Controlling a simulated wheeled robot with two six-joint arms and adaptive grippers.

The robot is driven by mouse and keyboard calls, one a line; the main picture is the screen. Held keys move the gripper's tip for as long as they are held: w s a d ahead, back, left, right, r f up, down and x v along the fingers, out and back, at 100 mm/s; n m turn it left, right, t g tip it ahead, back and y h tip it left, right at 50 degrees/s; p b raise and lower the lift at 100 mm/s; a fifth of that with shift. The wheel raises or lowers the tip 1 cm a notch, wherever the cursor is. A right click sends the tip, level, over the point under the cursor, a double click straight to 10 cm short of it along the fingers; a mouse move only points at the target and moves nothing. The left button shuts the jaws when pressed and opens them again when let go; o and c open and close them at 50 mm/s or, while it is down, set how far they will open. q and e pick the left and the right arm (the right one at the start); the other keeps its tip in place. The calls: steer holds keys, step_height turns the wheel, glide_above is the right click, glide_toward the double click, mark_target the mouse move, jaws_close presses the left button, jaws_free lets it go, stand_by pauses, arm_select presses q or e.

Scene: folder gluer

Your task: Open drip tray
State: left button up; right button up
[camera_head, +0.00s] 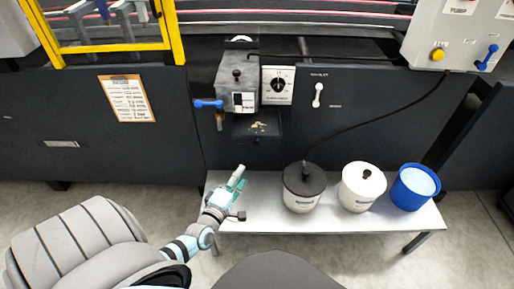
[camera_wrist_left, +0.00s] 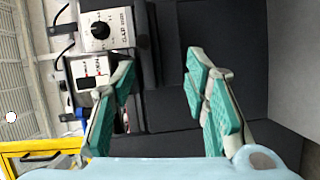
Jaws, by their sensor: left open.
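The dark drip tray (camera_head: 257,128) sits below the grey glue unit (camera_head: 237,82) on the machine's front panel. Yellowish spots show on its top, and its front face is dark against the dark panel. How far out it stands is hard to tell. My left gripper (camera_head: 238,178) is below and in front of the tray, near the left end of the bench, apart from it and empty. In the left wrist view the open gripper (camera_wrist_left: 165,105) shows its two teal-padded fingers spread, with dark surfaces of the tray area beyond and between them. My right gripper is not in view.
A white bench (camera_head: 330,224) below holds a black-lidded pot (camera_head: 303,188), a white pot (camera_head: 361,187) and a blue bucket (camera_head: 414,187). A blue-handled valve (camera_head: 210,104) and a dial box (camera_head: 278,85) flank the glue unit. A cable runs down to the black-lidded pot.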

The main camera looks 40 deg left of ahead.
mark_target(256, 144)
arm_select(q)
steer(key=shift+n+t, duration=0.3)
steer(key=shift+n, duration=0.3)
steer(key=b+x, duration=0.1)
steer(key=x, duration=0.3)
steer(key=r+b+x, duration=0.1)
steer(key=x, duration=0.3)
steer(key=b+x, duration=0.1)
steer(key=x, duration=0.3)
steer(key=shift+a+r+b, duration=0.3)
steer(key=shift+r, duration=0.05)
steer(key=shift+b+x, duration=0.55)
steer(key=shift+x, duration=0.6)
steer(key=shift+w+a+r, duration=0.1)
steer(key=shift+w, duration=0.2)
steer(key=shift+r, duration=0.1)
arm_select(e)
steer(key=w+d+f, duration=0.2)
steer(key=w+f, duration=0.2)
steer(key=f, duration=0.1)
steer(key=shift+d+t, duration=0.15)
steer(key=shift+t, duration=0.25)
arm_select(q)
steer(key=c, duration=1)
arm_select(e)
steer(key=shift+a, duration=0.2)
